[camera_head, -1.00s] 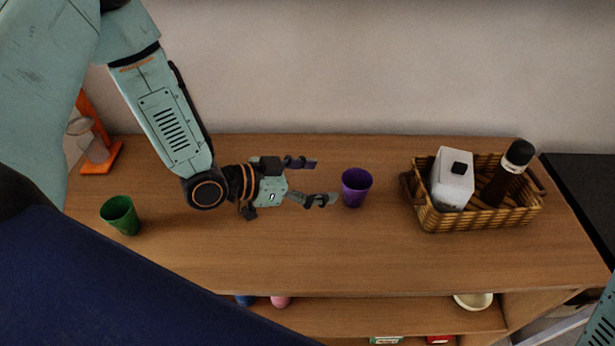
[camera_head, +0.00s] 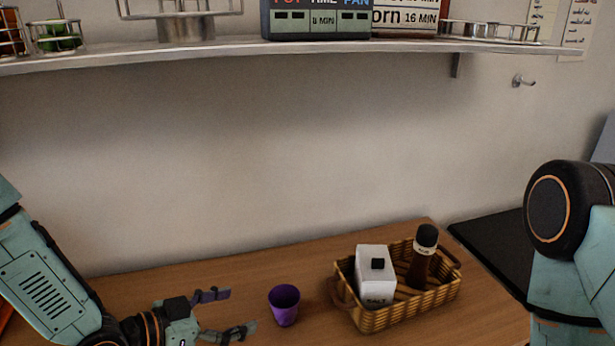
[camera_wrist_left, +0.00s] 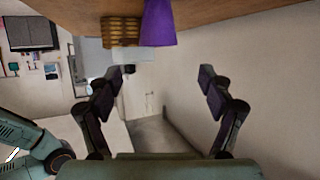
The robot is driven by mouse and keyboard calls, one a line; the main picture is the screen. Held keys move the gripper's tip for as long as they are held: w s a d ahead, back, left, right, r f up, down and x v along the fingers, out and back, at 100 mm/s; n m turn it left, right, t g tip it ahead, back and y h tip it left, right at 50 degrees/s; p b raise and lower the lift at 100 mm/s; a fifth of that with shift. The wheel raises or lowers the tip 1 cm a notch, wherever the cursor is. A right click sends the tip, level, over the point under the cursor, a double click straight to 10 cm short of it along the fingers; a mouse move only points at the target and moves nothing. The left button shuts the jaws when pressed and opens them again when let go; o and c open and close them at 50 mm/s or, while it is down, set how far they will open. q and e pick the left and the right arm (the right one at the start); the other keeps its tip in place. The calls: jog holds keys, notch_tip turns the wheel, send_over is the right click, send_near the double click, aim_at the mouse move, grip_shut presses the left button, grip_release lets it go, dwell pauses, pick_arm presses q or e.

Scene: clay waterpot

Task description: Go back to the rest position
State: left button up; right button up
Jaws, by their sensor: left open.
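My left gripper (camera_head: 226,312) is open and empty above the wooden counter, at the lower left of the head view. A purple cup (camera_head: 284,304) stands upright on the counter, just right of its fingertips and apart from them. In the left wrist view, the open fingers (camera_wrist_left: 165,76) have nothing between them, and the purple cup (camera_wrist_left: 159,24) shows beyond them at the top. Part of my right arm shows at the right edge of the head view, but its gripper is out of sight.
A wicker basket (camera_head: 406,314) holding a white container (camera_head: 375,272) and a dark bottle (camera_head: 421,262) stands right of the cup. A metal shelf (camera_head: 230,50) with racks and boxes runs along the wall above. A black surface (camera_head: 505,243) adjoins the counter at right.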

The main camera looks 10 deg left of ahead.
aim_at(293, 294)
pick_arm(q)
jog(key=b+x, duration=0.1)
jog(key=x, duration=1.1)
jog(key=shift+f+b, duration=0.2)
jog(key=shift+b, duration=0.15)
jog(key=shift+r, duration=0.1)
